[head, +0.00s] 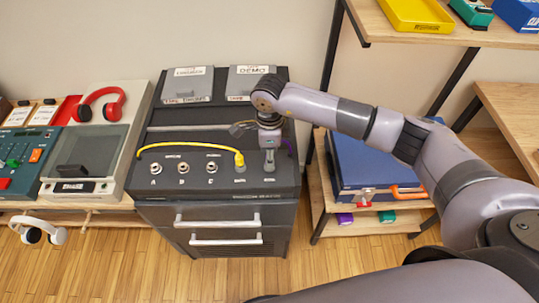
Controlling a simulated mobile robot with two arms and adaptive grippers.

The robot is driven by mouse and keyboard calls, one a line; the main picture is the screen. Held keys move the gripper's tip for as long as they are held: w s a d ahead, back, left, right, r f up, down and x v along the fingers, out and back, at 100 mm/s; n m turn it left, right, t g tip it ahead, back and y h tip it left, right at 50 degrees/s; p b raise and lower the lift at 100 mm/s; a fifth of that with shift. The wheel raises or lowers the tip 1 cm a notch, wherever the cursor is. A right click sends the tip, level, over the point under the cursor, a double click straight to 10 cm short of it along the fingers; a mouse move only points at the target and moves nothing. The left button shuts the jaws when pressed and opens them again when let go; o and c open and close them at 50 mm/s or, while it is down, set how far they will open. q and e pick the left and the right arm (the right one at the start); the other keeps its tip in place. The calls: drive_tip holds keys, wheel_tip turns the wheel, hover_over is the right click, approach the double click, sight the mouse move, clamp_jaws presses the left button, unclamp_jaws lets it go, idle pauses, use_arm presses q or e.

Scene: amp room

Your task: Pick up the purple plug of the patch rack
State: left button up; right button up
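The patch rack (217,190) is a dark cabinet with a row of round jacks on its sloped top. A yellow plug (240,160) with a yellow cable sits at one of the right-hand jacks. A purple cable (289,146) shows just right of my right gripper (269,160). The purple plug itself is hidden behind or between the fingers. My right gripper points down over the rightmost jack position, beside the yellow plug. Its finger opening and any contact with the plug cannot be made out. My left gripper is out of view.
Two labelled flaps (187,85) stand at the rack's back, and two drawer handles (226,241) are on its front. A blue case (375,165) is on the shelf to the right. Red headphones (100,104) lie on equipment to the left.

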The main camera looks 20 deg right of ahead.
drive_tip(key=shift+f, duration=0.6)
clamp_jaws()
